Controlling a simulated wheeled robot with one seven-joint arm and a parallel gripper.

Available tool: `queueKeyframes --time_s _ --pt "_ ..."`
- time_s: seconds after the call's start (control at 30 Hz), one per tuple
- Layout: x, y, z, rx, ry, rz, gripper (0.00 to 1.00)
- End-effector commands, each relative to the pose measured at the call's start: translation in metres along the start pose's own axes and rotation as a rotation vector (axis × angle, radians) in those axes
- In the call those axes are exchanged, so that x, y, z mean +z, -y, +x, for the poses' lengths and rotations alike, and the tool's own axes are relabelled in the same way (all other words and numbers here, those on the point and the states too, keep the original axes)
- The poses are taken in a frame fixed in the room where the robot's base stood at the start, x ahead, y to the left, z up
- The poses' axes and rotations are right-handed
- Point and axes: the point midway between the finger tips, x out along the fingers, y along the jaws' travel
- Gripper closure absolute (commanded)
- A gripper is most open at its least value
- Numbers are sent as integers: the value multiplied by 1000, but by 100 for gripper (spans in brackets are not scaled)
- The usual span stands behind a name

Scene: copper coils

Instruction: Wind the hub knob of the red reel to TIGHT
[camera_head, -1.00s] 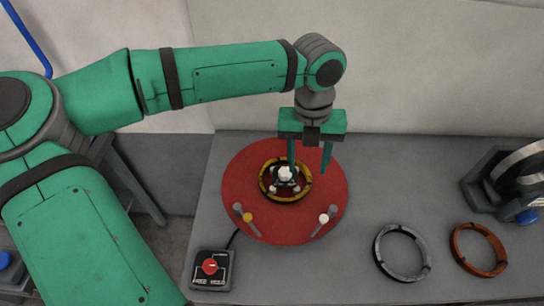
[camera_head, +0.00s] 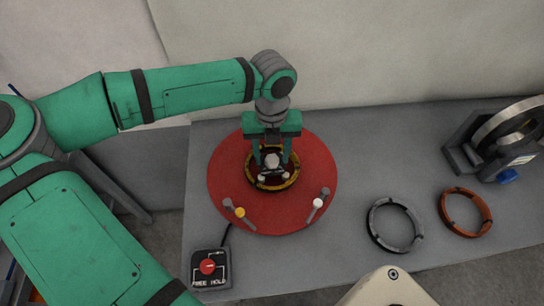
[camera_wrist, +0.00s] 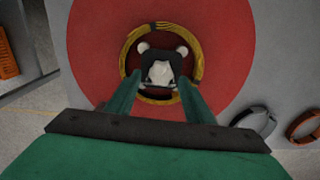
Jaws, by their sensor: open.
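The red reel (camera_head: 222,178) is a round red disc lying on the grey table, with a yellow coil (camera_head: 262,186) around its middle. Its hub knob (camera_head: 272,160) is pale and stands at the centre; it also shows in the wrist view (camera_wrist: 161,73). My gripper (camera_head: 272,160) is over the hub, open, with its green fingers reaching down on either side of the knob. In the wrist view my gripper (camera_wrist: 160,80) has one finger left and one right of the knob. I cannot tell whether the fingers touch it. No TIGHT marking is readable.
A switch box (camera_head: 210,268) marked FREE and HOLD is at the front left. Levers with a yellow tip (camera_head: 239,212) and a white tip (camera_head: 318,203) lie on the disc. A grey ring (camera_head: 372,222), a copper ring (camera_head: 444,208) and a dark stand (camera_head: 458,156) are to the right.

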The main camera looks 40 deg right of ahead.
Motion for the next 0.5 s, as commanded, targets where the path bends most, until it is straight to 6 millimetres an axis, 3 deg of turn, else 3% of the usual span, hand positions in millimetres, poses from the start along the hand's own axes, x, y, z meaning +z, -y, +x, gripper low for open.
queueKeyframes --time_s 0.2,0.5 --pt "0 3 15 -1 1 5 52" --pt "0 2 16 0 1 4 55"
